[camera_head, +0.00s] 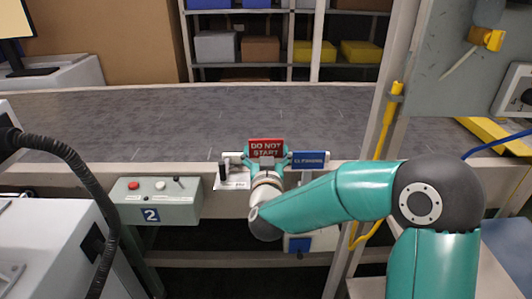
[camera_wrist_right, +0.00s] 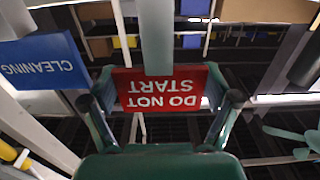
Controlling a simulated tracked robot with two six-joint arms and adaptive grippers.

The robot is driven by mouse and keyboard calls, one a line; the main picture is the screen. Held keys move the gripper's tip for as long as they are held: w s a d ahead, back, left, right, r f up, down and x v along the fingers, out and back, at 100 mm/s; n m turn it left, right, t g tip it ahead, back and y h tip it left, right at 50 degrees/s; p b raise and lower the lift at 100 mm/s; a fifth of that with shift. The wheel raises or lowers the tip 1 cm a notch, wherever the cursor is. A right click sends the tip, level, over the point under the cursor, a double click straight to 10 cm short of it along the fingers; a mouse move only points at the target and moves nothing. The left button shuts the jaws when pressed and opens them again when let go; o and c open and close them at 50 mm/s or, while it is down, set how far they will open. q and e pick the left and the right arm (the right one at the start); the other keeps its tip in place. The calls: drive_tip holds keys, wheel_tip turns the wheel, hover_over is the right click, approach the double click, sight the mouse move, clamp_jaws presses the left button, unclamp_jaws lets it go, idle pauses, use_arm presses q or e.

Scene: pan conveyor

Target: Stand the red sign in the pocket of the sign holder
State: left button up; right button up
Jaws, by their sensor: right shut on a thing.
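The red sign (camera_head: 266,147), lettered "DO NOT START", is upright in the head view, near the front edge of the conveyor. My right gripper (camera_head: 267,159) is shut on it. In the right wrist view the red sign (camera_wrist_right: 160,90) appears upside down between the two fingers of my right gripper (camera_wrist_right: 168,104). A blue sign (camera_head: 310,159) stands just right of the red one; it also shows in the wrist view (camera_wrist_right: 42,62), lettered "CLEANING". I cannot make out the sign holder's pocket; the gripper and red sign may hide it. My left gripper is not in view.
A control box (camera_head: 155,200) with red and white buttons and a "2" label hangs left of the gripper. A small white piece with a dark knob (camera_head: 230,176) sits close left of it. The grey conveyor belt (camera_head: 180,120) behind is clear. A post with a yellow cable (camera_head: 384,135) stands right.

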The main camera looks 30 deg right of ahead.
drive_tip(key=shift+f+b, duration=1.65)
drive_tip(key=shift+f, duration=0.2)
drive_tip(key=o, duration=1)
drive_tip(key=shift+c, duration=0.2)
drive_tip(key=v, duration=1.2)
